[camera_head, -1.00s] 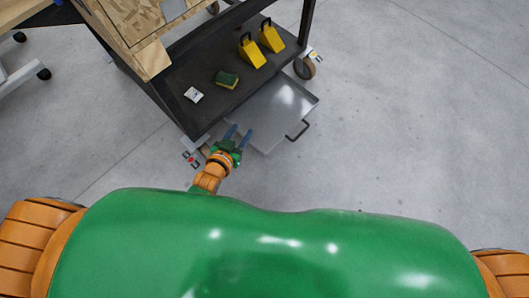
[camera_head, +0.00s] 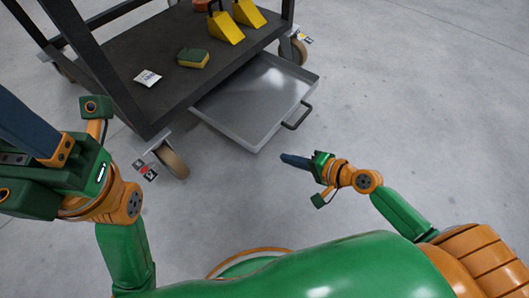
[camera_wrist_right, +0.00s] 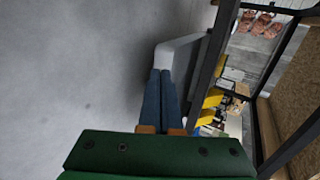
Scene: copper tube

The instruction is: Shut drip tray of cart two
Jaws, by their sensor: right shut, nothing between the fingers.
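The grey metal drip tray (camera_head: 245,118) sticks out from under the lower shelf of a dark cart (camera_head: 135,58). Its black handle (camera_head: 297,116) is on the right-hand front side. My right gripper (camera_head: 283,157) is shut and empty, below the handle and apart from it in the head view. In the right wrist view its blue fingers (camera_wrist_right: 162,72) are together, with a pale tray edge (camera_wrist_right: 178,48) just beyond the tips. My left gripper (camera_head: 28,125) is large at the left edge, beside the cart; its fingertips are cut off.
The shelf holds yellow wedges (camera_head: 226,28), a sponge (camera_head: 193,58) and a white packet (camera_head: 147,78). A caster (camera_head: 172,160) stands at the cart's near corner, another (camera_head: 299,50) at the right. The floor right of the tray is clear.

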